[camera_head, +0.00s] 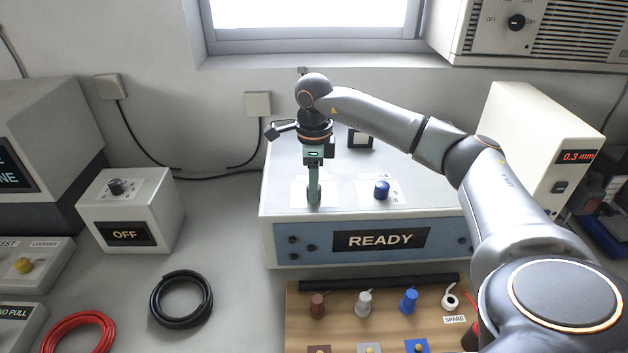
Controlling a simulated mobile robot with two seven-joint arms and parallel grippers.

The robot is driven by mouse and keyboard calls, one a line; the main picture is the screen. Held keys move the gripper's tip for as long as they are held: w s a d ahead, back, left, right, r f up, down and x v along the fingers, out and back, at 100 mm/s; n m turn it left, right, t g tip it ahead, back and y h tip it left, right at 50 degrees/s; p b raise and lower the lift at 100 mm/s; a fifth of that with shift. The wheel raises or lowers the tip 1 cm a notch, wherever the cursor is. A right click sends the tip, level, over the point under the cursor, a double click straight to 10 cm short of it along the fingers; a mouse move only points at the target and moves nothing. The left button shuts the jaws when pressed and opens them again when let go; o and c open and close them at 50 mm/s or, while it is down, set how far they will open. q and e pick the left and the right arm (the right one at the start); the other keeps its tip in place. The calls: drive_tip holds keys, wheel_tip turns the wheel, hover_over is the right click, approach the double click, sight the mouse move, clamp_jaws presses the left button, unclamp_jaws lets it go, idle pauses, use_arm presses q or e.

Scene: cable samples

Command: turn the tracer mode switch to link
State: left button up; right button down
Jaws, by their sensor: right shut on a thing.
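My right gripper (314,198) points straight down over the top of a wide grey and blue box (355,263) whose display reads READY. It is shut on a small knob on a white label plate at the left of that top; the fingers hide nearly all of the knob. A blue knob (382,189) stands on another white plate just to the right. No lettering that names the tracer mode switch or its link position is readable here. My left gripper is not in view.
A small box (133,214) with a black knob (117,186) and an OFF display stands to the left. A board (295,310) with coloured plugs lies in front. A black cable coil (181,300) and a red one (78,333) lie at front left. A 0.3 mm device (540,140) stands right.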

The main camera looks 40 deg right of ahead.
drive_tip(key=shift+m, duration=0.8)
drive_tip(key=shift+p, duration=0.3)
drive_tip(key=shift+c, duration=2.2)
unclamp_jaws()
wheel_tip(320, 180, up, 13)
drive_tip(key=shift+f, duration=0.2)
